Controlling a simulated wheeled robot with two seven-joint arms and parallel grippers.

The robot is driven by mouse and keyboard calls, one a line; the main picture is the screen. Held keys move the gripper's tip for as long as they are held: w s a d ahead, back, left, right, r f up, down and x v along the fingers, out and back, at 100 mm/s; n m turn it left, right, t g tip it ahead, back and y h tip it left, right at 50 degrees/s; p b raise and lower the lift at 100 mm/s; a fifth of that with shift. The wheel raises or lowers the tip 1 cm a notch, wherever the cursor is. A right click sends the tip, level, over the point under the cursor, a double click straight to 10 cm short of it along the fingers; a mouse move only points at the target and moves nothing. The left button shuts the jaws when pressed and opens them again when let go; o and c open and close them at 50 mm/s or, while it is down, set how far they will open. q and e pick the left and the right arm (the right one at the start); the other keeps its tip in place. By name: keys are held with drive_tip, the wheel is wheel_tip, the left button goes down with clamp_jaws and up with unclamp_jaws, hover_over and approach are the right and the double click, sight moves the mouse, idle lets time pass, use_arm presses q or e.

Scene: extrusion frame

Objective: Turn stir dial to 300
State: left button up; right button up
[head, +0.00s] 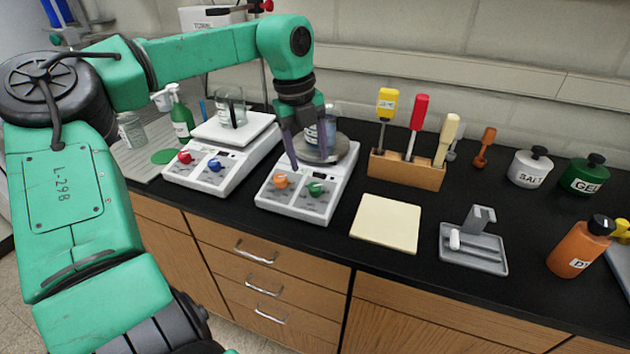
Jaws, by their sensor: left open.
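A white stirrer unit (285,205) stands on the black bench, with an orange dial (281,180) and a green dial (316,188) on its front panel. A glass vessel (331,112) stands on its round grey plate (340,151), partly hidden by my gripper. A second white unit (190,182) to the left has a red dial (184,157) and a blue dial (215,165). The labels are too small to tell which dial is the stir dial. My left gripper (309,160) is open, pointing down over the right unit, behind and above its dials.
A beaker (231,108) stands on the left unit. A wooden rack (406,170) with several handled tools is to the right. A cream pad (386,223), a grey tray (473,252) and an orange bottle (577,249) lie or stand further right. Bare bench surrounds the pad.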

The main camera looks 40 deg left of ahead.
sight(315, 185)
use_arm(q)
drive_tip(key=f, duration=0.5)
drive_tip(key=w+f+p, duration=0.1)
drive_tip(key=f, duration=0.1)
drive_tip(key=shift+d+f, duration=0.25)
drive_tip(key=shift+f, duration=0.1)
clamp_jaws()
drive_tip(key=shift+m+b, duration=0.9)
drive_tip(key=shift+m, duration=0.4)
drive_tip(key=shift+m+y+b, duration=0.3)
drive_tip(key=shift+m+b, duration=0.2)
drive_tip(key=shift+m, duration=0.7)
drive_tip(key=m, duration=0.3)
drive_tip(key=shift+d+m+g+b, duration=0.1)
drive_tip(key=shift+m+g+b, duration=0.2)
drive_tip(key=shift+b, duration=0.1)
drive_tip(key=shift+m+y, duration=0.4)
drive_tip(key=shift+m, duration=1.1)
